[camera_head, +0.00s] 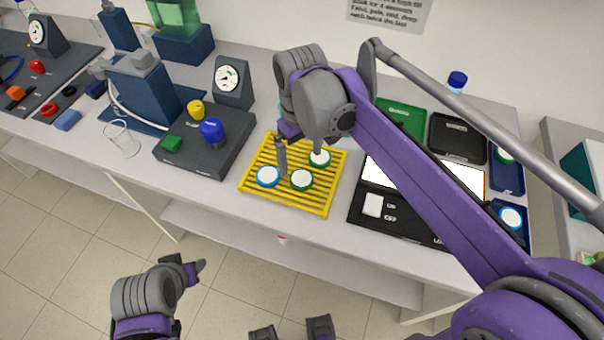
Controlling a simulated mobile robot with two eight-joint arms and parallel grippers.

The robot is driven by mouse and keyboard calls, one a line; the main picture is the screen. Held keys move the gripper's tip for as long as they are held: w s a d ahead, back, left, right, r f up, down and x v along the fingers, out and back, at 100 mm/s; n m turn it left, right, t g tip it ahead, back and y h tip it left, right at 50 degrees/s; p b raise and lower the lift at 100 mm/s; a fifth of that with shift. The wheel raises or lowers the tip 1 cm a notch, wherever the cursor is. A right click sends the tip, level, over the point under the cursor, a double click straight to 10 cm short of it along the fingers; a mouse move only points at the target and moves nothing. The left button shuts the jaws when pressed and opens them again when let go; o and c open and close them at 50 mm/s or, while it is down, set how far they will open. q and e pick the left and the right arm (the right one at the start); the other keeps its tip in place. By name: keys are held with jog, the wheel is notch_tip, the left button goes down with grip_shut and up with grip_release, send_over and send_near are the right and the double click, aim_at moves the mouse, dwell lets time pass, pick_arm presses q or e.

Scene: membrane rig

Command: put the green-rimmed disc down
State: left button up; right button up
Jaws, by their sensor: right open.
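Two green-rimmed white discs lie on the yellow slatted rack: one nearer the front (301,180) and one farther back (319,158). A blue-rimmed white disc (268,177) lies on the rack's left part. The yellow rack (322,203) stands on the bench. My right gripper (299,162) is above the rack, fingers apart, with nothing seen held between them. One finger is beside the back green-rimmed disc; I cannot tell whether they touch. My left gripper (194,272) is low at the lower left, in front of the bench, its jaw opening unclear.
A dark control box (205,150) with coloured knobs stands left of the rack, beside a clear beaker (122,140). A black device with white panels (385,222) stands to the right. Green (402,115) and black (457,138) trays lie behind it. My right arm hides part of that side.

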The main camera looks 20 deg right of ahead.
aim_at(303, 179)
jog(key=shift+s+f, duration=0.1)
jog(key=shift+f, duration=1.25)
jog(key=f, duration=0.5)
jog(key=shift+s+d, duration=0.1)
jog(key=shift+d, duration=0.1)
jog(key=shift+c, duration=0.3)
jog(key=c, duration=1.4)
notch_tip(303, 179, up, 10)
jog(key=shift+r, duration=0.1)
